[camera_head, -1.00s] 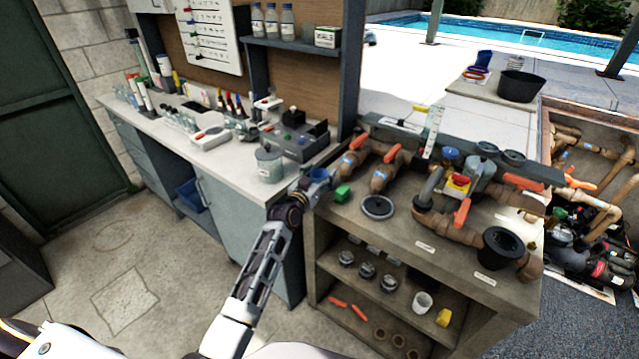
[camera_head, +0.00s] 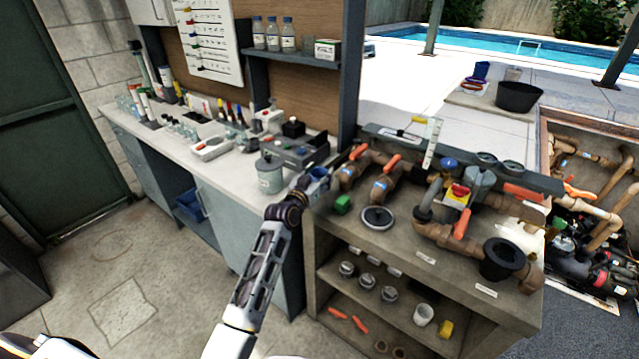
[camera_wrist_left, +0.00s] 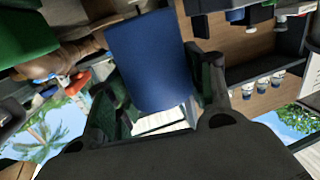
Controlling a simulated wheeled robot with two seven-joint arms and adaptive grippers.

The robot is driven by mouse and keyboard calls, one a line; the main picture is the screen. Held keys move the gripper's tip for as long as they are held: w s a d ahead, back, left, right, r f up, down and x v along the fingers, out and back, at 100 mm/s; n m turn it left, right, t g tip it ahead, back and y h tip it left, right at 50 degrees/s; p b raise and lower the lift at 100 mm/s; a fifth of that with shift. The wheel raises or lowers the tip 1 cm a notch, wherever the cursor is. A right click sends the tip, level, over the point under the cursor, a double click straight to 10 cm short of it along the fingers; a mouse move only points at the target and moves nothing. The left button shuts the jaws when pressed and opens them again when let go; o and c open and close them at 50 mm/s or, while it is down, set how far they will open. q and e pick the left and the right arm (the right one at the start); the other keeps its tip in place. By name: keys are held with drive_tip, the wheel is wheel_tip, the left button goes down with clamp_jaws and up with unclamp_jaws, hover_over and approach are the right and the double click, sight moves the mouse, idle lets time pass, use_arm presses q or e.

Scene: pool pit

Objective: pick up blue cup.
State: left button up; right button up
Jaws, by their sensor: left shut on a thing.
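The blue cup (camera_wrist_left: 148,62) fills the middle of the left wrist view, between the two dark fingers of my left gripper (camera_wrist_left: 150,95). In the head view the blue cup (camera_head: 319,172) is small and partly hidden by my left gripper (camera_head: 312,180), at the left end of the pipe bench. My left gripper is shut on the cup. I cannot tell whether the cup is clear of the surface below. My right gripper is not in view.
A grey lidded pot (camera_head: 270,175) stands on the left counter (camera_head: 225,165). Brown pipes with orange handles (camera_head: 461,223) crowd the bench to the right.

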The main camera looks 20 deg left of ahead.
use_arm(q)
wheel_tip(320, 180, up, 4)
drive_tip(key=shift+f, duration=0.1)
drive_tip(key=shift+r, duration=0.8)
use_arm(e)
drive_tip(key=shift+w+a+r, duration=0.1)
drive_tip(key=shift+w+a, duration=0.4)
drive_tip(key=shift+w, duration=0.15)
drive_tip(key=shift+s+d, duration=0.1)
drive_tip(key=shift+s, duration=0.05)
